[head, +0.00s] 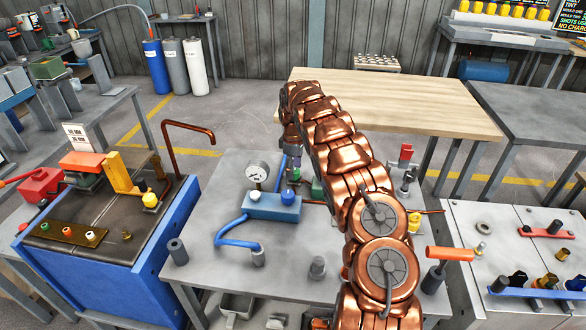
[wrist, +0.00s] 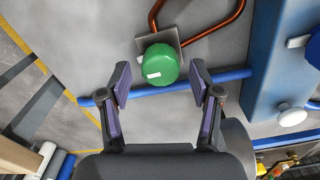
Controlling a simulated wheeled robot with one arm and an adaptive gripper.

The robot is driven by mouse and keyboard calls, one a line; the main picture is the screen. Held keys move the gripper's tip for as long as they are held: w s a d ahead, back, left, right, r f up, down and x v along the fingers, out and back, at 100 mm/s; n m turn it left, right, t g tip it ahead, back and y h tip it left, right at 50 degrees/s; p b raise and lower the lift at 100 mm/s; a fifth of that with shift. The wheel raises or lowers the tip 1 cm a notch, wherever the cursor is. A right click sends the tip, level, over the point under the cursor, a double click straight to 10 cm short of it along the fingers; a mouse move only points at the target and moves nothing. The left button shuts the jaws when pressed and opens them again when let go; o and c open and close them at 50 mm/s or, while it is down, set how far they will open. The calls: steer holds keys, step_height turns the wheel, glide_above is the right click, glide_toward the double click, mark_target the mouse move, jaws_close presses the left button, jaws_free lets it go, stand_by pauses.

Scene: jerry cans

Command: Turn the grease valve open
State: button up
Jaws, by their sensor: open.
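A green round knob (wrist: 160,62) with a small white mark sits on a grey square plate (wrist: 143,43) with a copper pipe beside it. I cannot read any label that names it the grease valve. My gripper (wrist: 161,80) is open, with one purple-padded finger on each side of the knob and nothing held. The fingers look apart from the knob. In the head view my gripper (head: 293,176) points down over the grey bench, and a bit of green (head: 317,188) shows behind my arm; most of that part is hidden.
A blue block (head: 271,206) with a pressure gauge (head: 257,172) and blue pipe (head: 230,241) stands left of my arm. An orange-handled valve (head: 450,253) is on the right. A blue machine (head: 130,262) stands left. The wooden table (head: 400,98) behind is clear.

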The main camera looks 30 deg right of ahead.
steer(key=shift+f, duration=0.35)
